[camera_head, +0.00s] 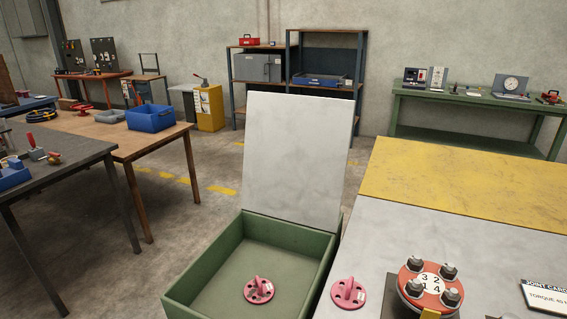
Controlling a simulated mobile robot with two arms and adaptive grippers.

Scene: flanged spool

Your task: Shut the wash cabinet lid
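The wash cabinet is an open green box (188,278) at the bottom centre of the head view. Its pale grey lid (297,160) stands raised at the box's far edge, leaning slightly back. A pink-red flanged part (259,290) lies on the floor of the box. Neither of my grippers is in view, so I cannot tell whether they are open or shut.
A grey and yellow bench (470,190) adjoins the box on the right. On it are another pink-red flanged part (349,292), a red bolted flange (430,283) and a white card (545,296). Wooden (150,137) and dark (75,165) tables stand left.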

